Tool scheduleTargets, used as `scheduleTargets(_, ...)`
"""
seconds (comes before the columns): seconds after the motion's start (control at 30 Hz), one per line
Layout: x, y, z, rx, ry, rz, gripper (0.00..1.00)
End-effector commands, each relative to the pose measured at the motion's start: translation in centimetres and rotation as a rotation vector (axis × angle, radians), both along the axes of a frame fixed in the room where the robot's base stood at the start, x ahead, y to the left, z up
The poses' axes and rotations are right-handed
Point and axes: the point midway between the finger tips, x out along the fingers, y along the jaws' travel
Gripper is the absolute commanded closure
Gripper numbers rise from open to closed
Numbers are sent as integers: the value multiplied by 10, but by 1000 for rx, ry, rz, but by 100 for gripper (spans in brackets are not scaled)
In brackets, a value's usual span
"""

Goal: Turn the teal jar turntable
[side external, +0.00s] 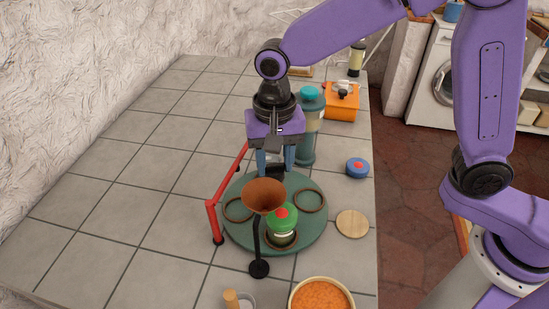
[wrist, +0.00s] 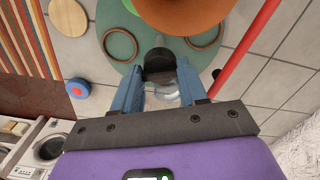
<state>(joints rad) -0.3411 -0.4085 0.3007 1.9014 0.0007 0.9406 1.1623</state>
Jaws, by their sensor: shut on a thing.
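The teal turntable (side external: 235,222) lies flat on the tiled counter, with brown rings on it. It also shows in the wrist view (wrist: 120,42). A jar with a green lid and red dot (side external: 283,222) stands in the front ring. My gripper (side external: 275,166) points down at the turntable's back edge. In the wrist view my gripper (wrist: 159,72) has its blue fingers shut on a dark knob (wrist: 158,58) at that edge. A clear, shiny piece (wrist: 166,95) shows between the fingers; I cannot tell what it is.
A brown funnel (side external: 264,194) on a black stand overhangs the turntable's front. A red rail (side external: 226,185) runs along its left. A teal canister (side external: 306,135) stands close behind my gripper. A blue lid (side external: 357,168) and wooden disc (side external: 352,223) lie right. The counter's left is clear.

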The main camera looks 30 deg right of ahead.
Motion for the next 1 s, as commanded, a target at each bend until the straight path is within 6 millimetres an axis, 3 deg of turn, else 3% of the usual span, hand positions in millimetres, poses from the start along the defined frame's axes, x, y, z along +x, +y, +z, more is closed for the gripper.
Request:
scheduleTargets(0.5, 2, 1, 2, 6, -9, -245, 100)
scheduleTargets(1.0, 3, 0, 3, 5, -9, -364, 100)
